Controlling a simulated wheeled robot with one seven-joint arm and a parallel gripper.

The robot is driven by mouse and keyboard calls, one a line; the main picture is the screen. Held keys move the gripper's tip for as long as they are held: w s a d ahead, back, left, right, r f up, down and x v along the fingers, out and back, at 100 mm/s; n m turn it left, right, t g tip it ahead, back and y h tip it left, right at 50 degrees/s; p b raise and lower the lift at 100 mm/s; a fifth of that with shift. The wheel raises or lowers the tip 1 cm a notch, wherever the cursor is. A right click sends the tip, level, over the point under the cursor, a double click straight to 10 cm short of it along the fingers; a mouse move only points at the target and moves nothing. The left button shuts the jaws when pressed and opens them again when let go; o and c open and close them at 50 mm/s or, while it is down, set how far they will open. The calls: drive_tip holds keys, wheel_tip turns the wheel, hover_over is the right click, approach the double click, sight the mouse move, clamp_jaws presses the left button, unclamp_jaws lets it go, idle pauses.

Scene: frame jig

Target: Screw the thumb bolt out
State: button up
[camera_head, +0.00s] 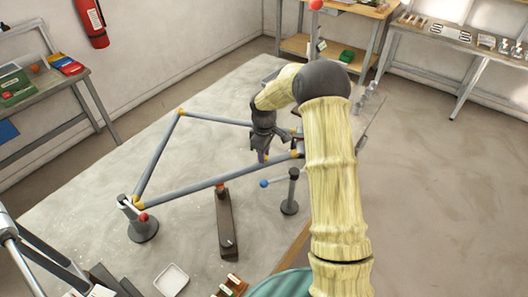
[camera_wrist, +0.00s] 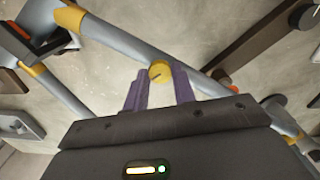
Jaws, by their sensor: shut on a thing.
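My gripper (camera_head: 263,155) points down over the table, close to the right end of the tube frame. In the wrist view its two purple fingers (camera_wrist: 160,88) are shut on a round yellow knob with a dark line across its face, which I take as the thumb bolt (camera_wrist: 160,71). The knob sits between the fingertips, beside a grey frame tube (camera_wrist: 135,45). The bolt's shank is hidden, so I cannot tell how far it is screwed in. In the head view my gripper hides the bolt. The tube frame (camera_head: 210,183) has yellow joints at its corners.
Another post (camera_head: 143,232) with a red ball holds the frame's left corner. A dark bar (camera_head: 225,222) lies in front. A white tray (camera_head: 171,279) is at the near edge. The table's far left is clear.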

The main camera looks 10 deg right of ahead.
drive_tip(key=n+p, duration=0.1)
drive_tip(key=n, duration=0.3)
drive_tip(key=shift+n, duration=0.3)
drive_tip(key=n+p, duration=0.1)
drive_tip(key=n, duration=0.3)
drive_tip(key=shift+f, duration=0.1)
idle(0.3)
drive_tip(key=o, duration=1)
wheel_tip(320, 180, up, 18)
drive_tip(key=b, duration=0.3)
drive_tip(key=shift+a+f, duration=0.1)
drive_tip(key=shift+f, duration=0.15)
